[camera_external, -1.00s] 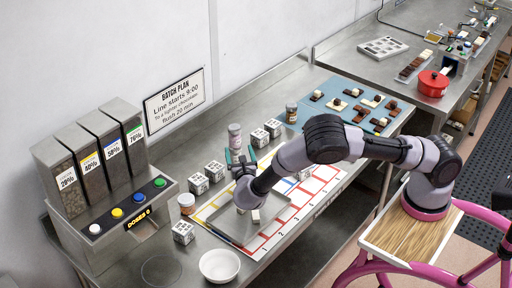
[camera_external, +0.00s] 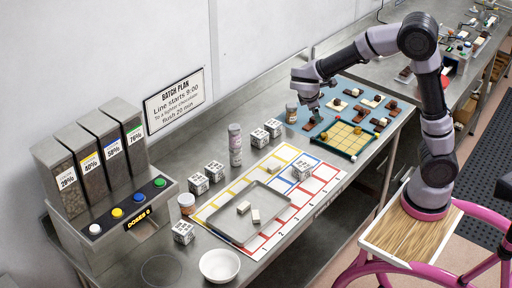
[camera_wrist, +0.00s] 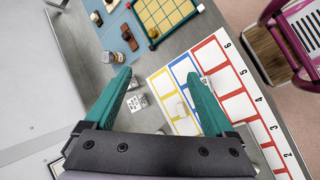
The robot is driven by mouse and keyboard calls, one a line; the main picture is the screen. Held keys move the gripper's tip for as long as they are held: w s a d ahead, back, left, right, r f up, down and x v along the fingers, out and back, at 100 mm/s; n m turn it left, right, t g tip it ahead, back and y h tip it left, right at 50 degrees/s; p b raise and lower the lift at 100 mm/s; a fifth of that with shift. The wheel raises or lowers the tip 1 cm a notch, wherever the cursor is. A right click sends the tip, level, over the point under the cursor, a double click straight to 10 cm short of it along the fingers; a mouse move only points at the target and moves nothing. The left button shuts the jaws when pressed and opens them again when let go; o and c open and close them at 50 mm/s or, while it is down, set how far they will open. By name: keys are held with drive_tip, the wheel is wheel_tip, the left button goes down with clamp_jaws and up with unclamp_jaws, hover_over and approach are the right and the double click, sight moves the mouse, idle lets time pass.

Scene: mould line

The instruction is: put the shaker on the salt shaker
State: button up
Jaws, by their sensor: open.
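A shaker (camera_external: 235,130) with a greyish lid stands upright on top of another shaker-like container (camera_external: 236,157), making one tall stack at the back of the metal table, left of two white cubes. I take the lower one as the salt shaker; labels are too small to read. My gripper (camera_external: 314,112) is well right of the stack, above the blue mat's left part. In the wrist view my gripper (camera_wrist: 158,73) has its teal fingers wide apart, with nothing between them. The stack is not clearly visible there.
A brown jar (camera_external: 291,113) stands close to my gripper; it also shows in the wrist view (camera_wrist: 117,57). A green-edged yellow grid board (camera_external: 345,137) and chocolates are nearby. A metal tray (camera_external: 215,222), cubes, a white bowl (camera_external: 219,266) and an orange-lidded jar (camera_external: 186,204) are left.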

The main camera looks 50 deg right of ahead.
drive_tip(key=s+r+m+t+y, duration=0.1)
drive_tip(key=s+r+m+y, duration=0.2)
drive_tip(key=s, duration=0.4)
drive_tip(key=s+a+r+m+t+y, duration=0.1)
drive_tip(key=s+r+m+t+y, duration=0.1)
drive_tip(key=s+r+m, duration=0.3)
drive_tip(key=s+r+m+t+y, duration=0.2)
drive_tip(key=s+r+m, duration=0.3)
drive_tip(key=s, duration=0.4)
drive_tip(key=shift+s+a+m+y, duration=0.25)
drive_tip(key=shift+s+m+y, duration=0.15)
drive_tip(key=shift+y, duration=0.5)
